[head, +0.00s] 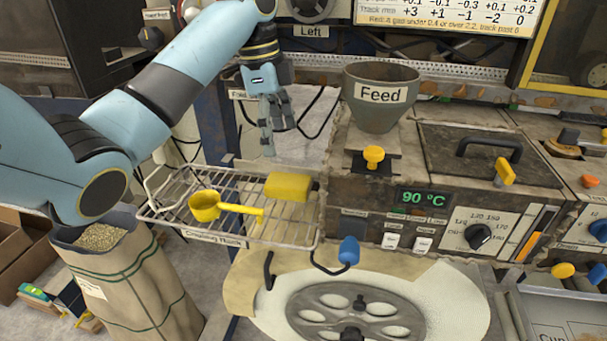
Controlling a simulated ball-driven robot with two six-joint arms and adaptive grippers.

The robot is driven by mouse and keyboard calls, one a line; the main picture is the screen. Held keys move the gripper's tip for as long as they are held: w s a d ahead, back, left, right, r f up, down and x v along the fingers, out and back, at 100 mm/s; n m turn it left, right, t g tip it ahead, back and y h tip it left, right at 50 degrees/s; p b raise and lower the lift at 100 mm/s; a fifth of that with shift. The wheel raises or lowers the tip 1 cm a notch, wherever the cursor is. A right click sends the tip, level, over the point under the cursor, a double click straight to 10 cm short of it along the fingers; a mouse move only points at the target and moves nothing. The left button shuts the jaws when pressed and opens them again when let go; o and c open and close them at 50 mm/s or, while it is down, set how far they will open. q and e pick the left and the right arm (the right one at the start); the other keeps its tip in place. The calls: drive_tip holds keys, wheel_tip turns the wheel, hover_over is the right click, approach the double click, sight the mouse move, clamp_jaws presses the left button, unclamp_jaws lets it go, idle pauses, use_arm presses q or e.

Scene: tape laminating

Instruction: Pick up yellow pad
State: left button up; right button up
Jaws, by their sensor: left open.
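The yellow pad (287,187) is a small block lying at the right end of the wire rack (168,207). My left gripper (276,147) hangs above and slightly behind the pad, fingers pointing down. It is open and empty, and apart from the pad. My right gripper is not in view.
The machine with the grey Feed hopper (381,110) stands right of the rack. A blue-knobbed lever (348,250) and a spoked wheel (354,312) are in front. An open sack of grains (140,285) stands below left.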

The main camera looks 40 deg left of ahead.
sight(288, 181)
use_arm(q)
wheel_tip(288, 181, down, 2)
drive_tip(key=shift+d+f, duration=0.1)
drive_tip(key=shift+d, duration=0.05)
drive_tip(key=shift+s+d+f, duration=0.1)
drive_tip(key=shift+d+f, duration=0.1)
drive_tip(key=shift+f, duration=1.3)
drive_tip(key=f, duration=0.2)
drive_tip(key=w+f, duration=0.1)
drive_tip(key=f, duration=0.1)
drive_tip(key=shift+d+f+p, duration=0.2)
drive_tip(key=shift+p, duration=0.2)
drive_tip(key=shift+w+f, duration=0.15)
drive_tip(key=shift+f, duration=0.25)
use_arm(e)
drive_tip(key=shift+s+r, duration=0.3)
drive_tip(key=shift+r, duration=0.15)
use_arm(q)
drive_tip(key=shift+c, duration=0.2)
drive_tip(key=c, duration=1.2)
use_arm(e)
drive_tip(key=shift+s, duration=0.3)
